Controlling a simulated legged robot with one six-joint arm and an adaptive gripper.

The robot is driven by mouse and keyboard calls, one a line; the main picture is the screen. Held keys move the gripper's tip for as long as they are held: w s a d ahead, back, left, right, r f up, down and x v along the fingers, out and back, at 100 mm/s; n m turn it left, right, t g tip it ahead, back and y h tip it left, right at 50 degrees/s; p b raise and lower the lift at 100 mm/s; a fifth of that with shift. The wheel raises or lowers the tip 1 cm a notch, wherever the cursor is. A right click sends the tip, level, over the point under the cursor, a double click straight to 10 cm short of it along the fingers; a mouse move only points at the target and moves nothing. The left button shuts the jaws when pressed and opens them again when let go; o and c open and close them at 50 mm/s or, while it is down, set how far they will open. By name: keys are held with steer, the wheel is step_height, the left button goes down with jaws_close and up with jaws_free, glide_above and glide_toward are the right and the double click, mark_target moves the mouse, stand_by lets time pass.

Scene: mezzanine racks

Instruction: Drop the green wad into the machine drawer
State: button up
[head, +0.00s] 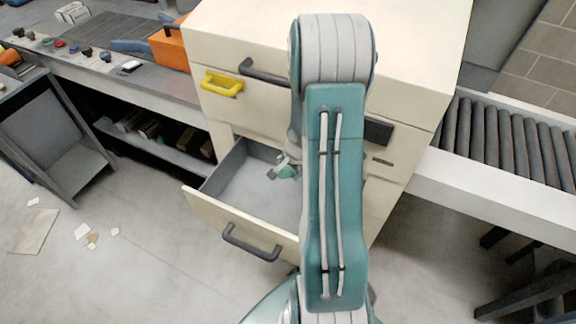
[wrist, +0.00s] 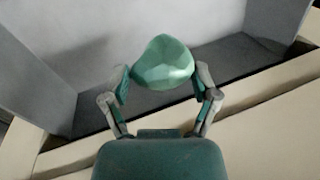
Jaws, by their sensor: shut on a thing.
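The green wad (wrist: 162,63) is a faceted, pale green lump held between the two fingers of my gripper (wrist: 163,84) in the wrist view. In the head view my gripper (head: 284,168) shows over the open machine drawer (head: 240,227), partly hidden by my arm. The drawer is pulled out from the cream machine and has a grey inside and a dark handle. Its grey floor and walls (wrist: 90,30) lie behind the wad in the wrist view. The height of the wad over the drawer floor is hard to tell.
The cream machine cabinet (head: 400,60) has a yellow handle (head: 222,84) and a dark handle above the drawer. An orange box (head: 171,45) stands on the bench at left. A roller conveyor (head: 510,140) runs off to the right. Paper scraps (head: 83,232) lie on the floor.

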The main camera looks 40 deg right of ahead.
steer(key=o, duration=0.6)
steer(key=v, duration=1.2)
steer(key=shift+w, duration=0.1)
steer(key=shift+a, duration=0.1)
steer(key=a+r+n+t, duration=0.1)
steer(key=a+r+n, duration=0.7)
steer(key=a+r, duration=0.6)
steer(key=s+a+r+n, duration=0.1)
steer(key=s+a+n, duration=0.1)
steer(key=s+a, duration=0.1)
steer(key=s+a+r+n+t, duration=0.1)
steer(key=s+a+r+n, duration=0.1)
steer(key=s+a+n, duration=0.1)
steer(key=s+a+r+n, duration=0.1)
steer(key=s+a+n, duration=0.1)
steer(key=s+a, duration=0.2)
steer(key=shift+s+a+r+n+t+h, duration=0.3)
steer(key=shift+s+a+r+n, duration=0.1)
steer(key=shift+a, duration=0.15)
